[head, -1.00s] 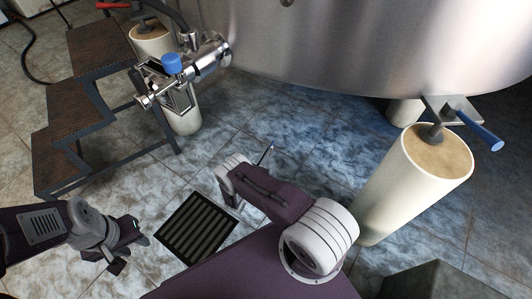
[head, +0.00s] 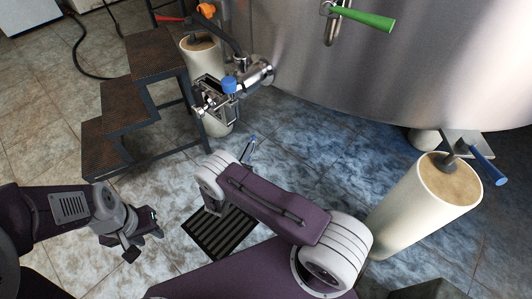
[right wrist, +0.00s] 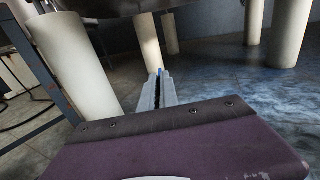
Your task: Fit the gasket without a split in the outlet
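The outlet (head: 260,74) is a short steel pipe on the tank's lower front, with a blue-topped fitting (head: 230,84) at its outer end.
A steel tray or rack (head: 208,92) is by the outlet. Brown steps (head: 132,95) stand left of it. A thick cream leg (head: 425,205) stands at the right, and a green-handled valve (head: 362,18) is higher on the tank. A floor grate (head: 215,236) lies below my right arm.

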